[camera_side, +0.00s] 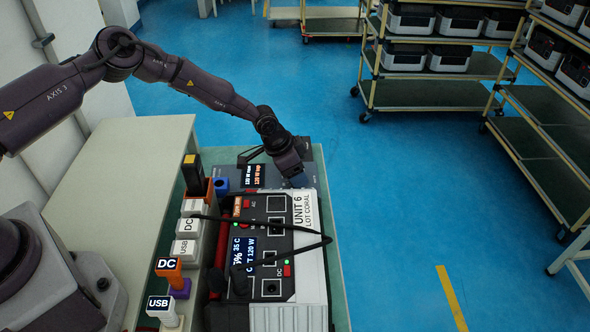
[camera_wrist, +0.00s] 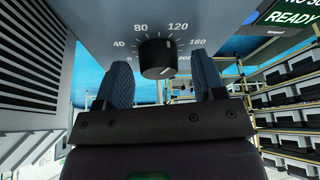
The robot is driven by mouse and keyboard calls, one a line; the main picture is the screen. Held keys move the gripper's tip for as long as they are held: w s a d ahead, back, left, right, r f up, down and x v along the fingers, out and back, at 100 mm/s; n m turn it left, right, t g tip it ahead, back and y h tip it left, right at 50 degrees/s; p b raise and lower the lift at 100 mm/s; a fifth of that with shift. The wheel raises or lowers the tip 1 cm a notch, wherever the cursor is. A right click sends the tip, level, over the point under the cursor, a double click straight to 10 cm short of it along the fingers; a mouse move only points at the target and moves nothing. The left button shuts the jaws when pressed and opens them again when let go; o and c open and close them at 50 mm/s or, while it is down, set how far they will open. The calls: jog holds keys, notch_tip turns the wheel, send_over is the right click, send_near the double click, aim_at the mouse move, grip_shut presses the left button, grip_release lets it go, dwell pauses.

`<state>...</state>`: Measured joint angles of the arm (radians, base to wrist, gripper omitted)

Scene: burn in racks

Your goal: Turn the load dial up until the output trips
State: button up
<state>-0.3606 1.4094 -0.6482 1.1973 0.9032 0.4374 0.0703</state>
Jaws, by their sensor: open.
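The load dial (camera_wrist: 155,58) is a black round knob on a grey panel, with a printed scale from 0 past 160 around it. It has a pale pointer line, whose exact reading I cannot tell. My gripper (camera_wrist: 163,75) is open, with one blue finger on each side of the dial and visible gaps to it. In the side view my gripper (camera_side: 298,178) is at the grey load box (camera_side: 262,187), behind the UNIT 6 power station (camera_side: 305,245), and hides the dial. The load box display (camera_side: 254,175) has orange and white text with watt figures. A panel display (camera_wrist: 290,17) reads READY.
A black cable (camera_side: 310,245) arches over the power station. USB and DC plugs (camera_side: 168,264) stand in a row to its left, beside a pale bench (camera_side: 120,180). Racks of units (camera_side: 425,95) stand across the blue floor, away from the arm.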

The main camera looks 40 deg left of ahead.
jog(key=shift+c, duration=0.2)
jog(key=c, duration=0.9)
jog(key=shift+o, duration=0.2)
jog(key=shift+m+g+h, duration=0.35)
jog(key=shift+m, duration=0.85)
jog(key=shift+m+g+h, duration=0.35)
jog(key=shift+m, duration=0.85)
jog(key=shift+a, duration=0.1)
jog(key=o, duration=0.9)
jog(key=v, duration=1.3)
